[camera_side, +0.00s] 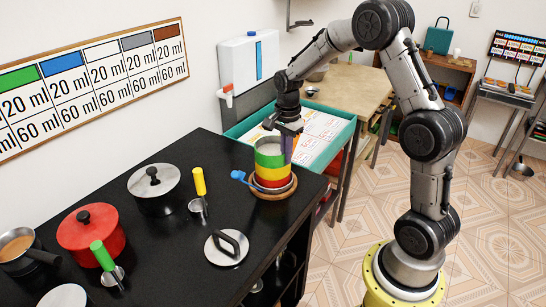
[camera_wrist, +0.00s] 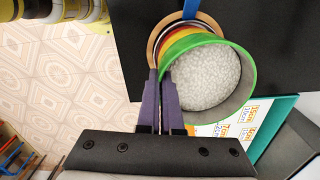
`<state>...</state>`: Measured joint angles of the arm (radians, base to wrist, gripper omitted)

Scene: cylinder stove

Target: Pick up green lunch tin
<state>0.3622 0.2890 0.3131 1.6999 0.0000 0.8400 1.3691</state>
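The green lunch tin (camera_side: 270,159) is the top tier of a round stack. A yellow tin (camera_side: 271,173) and a red tin (camera_side: 272,182) are below it. In the wrist view the green tin (camera_wrist: 219,112) is open and filled with white grains like rice. My gripper (camera_wrist: 160,76) has purple fingers close together, with the green tin's left wall between them. It appears shut on that wall. In the side view my gripper (camera_side: 288,146) reaches down at the stack's right side. I cannot tell whether the green tin is lifted clear of the yellow one.
The stack stands on a round wooden board (camera_side: 288,192) near the black counter's right edge. A blue handle (camera_side: 238,175) lies beside it. A silver pot (camera_side: 155,186), red pot (camera_side: 92,232) and flat lid (camera_side: 227,249) are further left. A teal tray (camera_side: 318,142) is behind.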

